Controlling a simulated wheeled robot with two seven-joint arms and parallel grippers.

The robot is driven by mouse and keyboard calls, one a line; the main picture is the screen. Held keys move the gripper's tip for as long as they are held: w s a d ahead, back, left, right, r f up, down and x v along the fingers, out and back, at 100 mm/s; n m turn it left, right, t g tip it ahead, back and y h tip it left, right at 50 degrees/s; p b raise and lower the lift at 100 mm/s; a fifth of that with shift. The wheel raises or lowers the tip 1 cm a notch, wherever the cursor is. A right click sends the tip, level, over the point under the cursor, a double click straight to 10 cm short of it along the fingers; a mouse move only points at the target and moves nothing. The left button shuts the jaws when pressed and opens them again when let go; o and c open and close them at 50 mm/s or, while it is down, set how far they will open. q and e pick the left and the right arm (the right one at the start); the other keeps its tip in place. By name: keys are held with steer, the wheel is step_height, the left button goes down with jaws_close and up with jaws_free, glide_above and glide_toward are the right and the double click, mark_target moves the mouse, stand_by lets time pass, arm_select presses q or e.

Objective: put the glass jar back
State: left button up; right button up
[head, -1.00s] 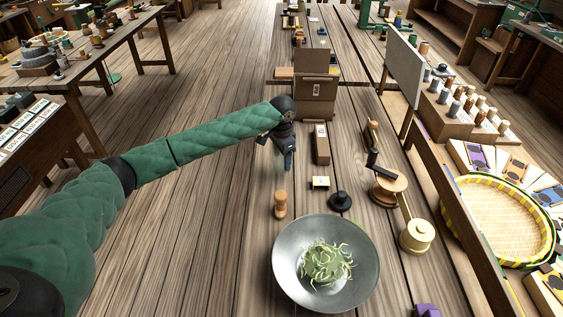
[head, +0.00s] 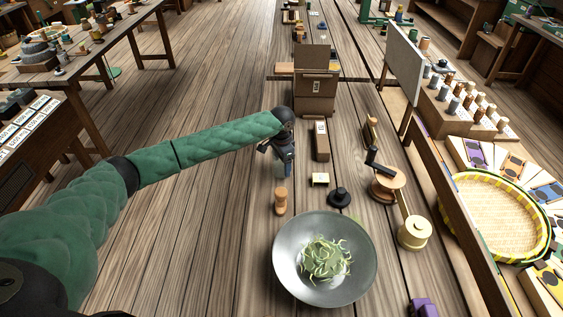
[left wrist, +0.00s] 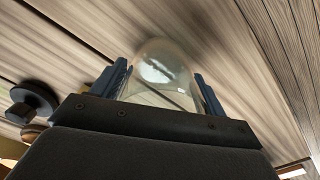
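The clear glass jar (left wrist: 160,72) is between the two blue fingers of my left gripper (left wrist: 162,90) in the left wrist view, with a finger against each side. The rounded glass end points away from the wrist over a blurred wooden surface. In the head view my left gripper (head: 283,160) points down near the left edge of the long workbench, and only a faint trace of the glass shows there. Whether the jar touches the bench cannot be told. My right gripper is in neither view.
A wooden peg (head: 281,200), small pale block (head: 320,180), black knob (head: 339,197) and metal bowl of green strips (head: 324,258) stand nearer me. A long wooden block (head: 321,141) is right of the gripper, a brown box (head: 314,95) beyond. A wooden crank device (head: 386,184) stands farther right.

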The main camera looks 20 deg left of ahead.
arm_select(q)
steer(key=shift+o, duration=1.1)
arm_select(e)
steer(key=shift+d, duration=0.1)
arm_select(q)
steer(key=shift+r, duration=0.15)
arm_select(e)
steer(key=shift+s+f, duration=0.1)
arm_select(q)
steer(key=shift+r, duration=0.25)
steer(key=shift+r+b, duration=0.4)
steer(key=shift+b, duration=0.1)
step_height(320, 180, up, 11)
steer(key=b, duration=0.3)
steer(key=shift+f, duration=0.15)
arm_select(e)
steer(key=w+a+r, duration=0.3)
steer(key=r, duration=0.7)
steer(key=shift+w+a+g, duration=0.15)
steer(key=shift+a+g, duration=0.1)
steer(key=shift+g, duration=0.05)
arm_select(q)
steer(key=shift+f, duration=0.1)
